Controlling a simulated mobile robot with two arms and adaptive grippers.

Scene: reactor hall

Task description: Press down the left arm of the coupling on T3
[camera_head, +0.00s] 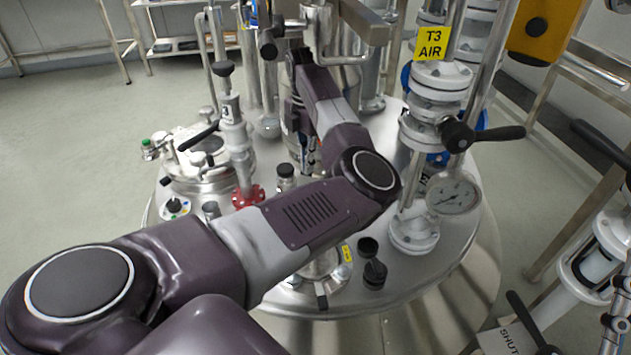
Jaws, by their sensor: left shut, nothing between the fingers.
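My left arm comes in from the lower left and crosses the vessel top. Its gripper (309,166) points down above the middle of the lid, shut and empty, with its tips partly hidden by my own arm. A metal fitting (322,268) with a small yellow tag (347,253) shows just below my forearm. My arm covers its upper part, so I cannot tell whether it is the coupling or how its left arm stands. The yellow T3 AIR sign (431,43) hangs on the white flanged pipe at the right. My right gripper is not in view.
A pressure gauge (453,194) and a black-handled valve (481,134) stand right of my elbow. A pipe with a red flange (248,197) rises at the left. Black caps (374,272) sit at the front of the lid. Open floor lies at the far left.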

